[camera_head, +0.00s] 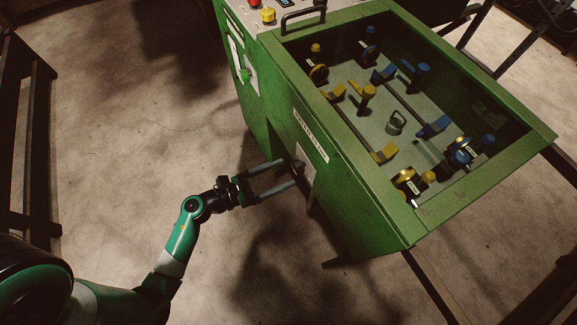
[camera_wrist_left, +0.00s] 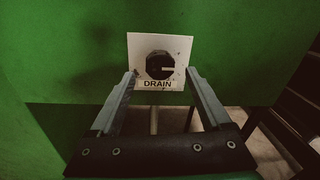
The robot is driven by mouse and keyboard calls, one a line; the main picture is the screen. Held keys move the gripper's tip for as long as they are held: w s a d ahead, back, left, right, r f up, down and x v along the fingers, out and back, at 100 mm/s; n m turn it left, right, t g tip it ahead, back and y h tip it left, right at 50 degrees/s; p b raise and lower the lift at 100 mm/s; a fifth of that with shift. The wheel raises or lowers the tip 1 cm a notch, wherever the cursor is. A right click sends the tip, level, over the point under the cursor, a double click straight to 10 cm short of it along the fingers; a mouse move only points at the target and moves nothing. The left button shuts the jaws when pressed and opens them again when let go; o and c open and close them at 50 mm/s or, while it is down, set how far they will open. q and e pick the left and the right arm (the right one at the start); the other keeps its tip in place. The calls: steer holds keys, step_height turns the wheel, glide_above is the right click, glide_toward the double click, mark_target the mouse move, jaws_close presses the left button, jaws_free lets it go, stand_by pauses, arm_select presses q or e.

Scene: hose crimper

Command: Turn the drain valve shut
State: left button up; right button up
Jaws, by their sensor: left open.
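The drain valve is a round black knob (camera_wrist_left: 159,64) on a white plate marked DRAIN (camera_wrist_left: 180,45), on the green side wall of the machine. A light mark on the knob points right, about horizontal. In the head view the knob (camera_head: 299,165) shows small and dark at the fingertips. My left gripper (camera_head: 288,172) is open and faces the plate from the left. In the left wrist view its two fingers (camera_wrist_left: 161,76) stand apart, one on each side of the knob, with nothing between them. Whether the fingertips reach the knob's depth is unclear. My right gripper is not in view.
The green machine (camera_head: 365,200) has an open top bay with several yellow and blue handles (camera_head: 367,92). A black handle (camera_head: 303,14) and red and yellow buttons (camera_head: 267,15) sit at its back end. A dark rack stands far left; the floor (camera_head: 130,130) between is clear.

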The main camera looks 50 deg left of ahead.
mark_target(299, 166)
arm_select(q)
steer(key=shift+x, duration=1.5)
steer(key=shift+c, duration=0.2)
jaws_close()
